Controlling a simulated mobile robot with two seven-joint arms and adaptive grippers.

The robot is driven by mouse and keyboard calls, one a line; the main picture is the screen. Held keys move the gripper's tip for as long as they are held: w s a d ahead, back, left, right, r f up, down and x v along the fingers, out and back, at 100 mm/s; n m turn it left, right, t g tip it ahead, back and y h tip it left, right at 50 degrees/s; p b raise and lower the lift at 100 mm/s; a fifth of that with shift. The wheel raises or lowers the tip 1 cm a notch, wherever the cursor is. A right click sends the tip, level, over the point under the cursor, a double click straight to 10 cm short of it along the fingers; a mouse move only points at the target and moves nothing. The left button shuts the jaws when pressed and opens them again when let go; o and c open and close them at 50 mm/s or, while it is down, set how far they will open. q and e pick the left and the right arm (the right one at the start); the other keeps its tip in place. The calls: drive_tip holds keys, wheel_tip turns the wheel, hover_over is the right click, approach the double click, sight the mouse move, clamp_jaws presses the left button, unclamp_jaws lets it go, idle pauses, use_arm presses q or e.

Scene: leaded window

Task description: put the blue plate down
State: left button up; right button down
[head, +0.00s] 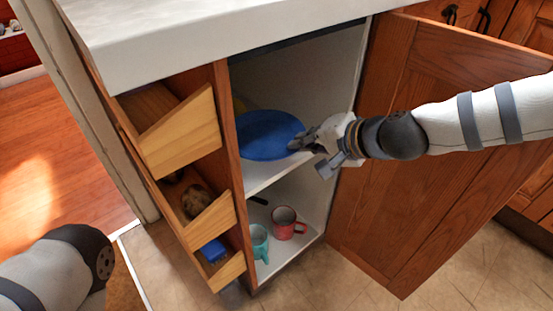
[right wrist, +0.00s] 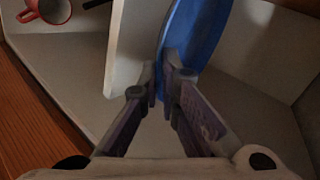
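The blue plate (head: 268,136) is in the upper compartment of the open cabinet, over the middle shelf (head: 270,173). My right gripper (head: 306,142) reaches in from the right and is shut on the plate's near right rim. In the right wrist view the plate (right wrist: 198,35) runs up from between the fingertips (right wrist: 166,84), beside the white shelf (right wrist: 128,45). I cannot tell whether the plate touches the shelf. My left gripper is out of view; only part of my left arm shows at the lower left.
A red mug (head: 287,224) and a teal mug (head: 258,242) stand in the lower compartment. The wooden door (head: 400,170) is open on the right, behind my right arm. Open wooden door racks or drawers (head: 180,140) line the left, one holding a blue item (head: 213,251). A pale countertop (head: 200,35) overhangs.

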wheel_tip(320, 180, down, 7)
drive_tip(key=shift+d+b, duration=0.1)
drive_tip(key=shift+b, duration=0.95)
drive_tip(key=shift+r, duration=0.2)
drive_tip(key=c, duration=2.2)
unclamp_jaws()
drive_tip(key=shift+f, duration=0.25)
drive_tip(key=o, duration=0.4)
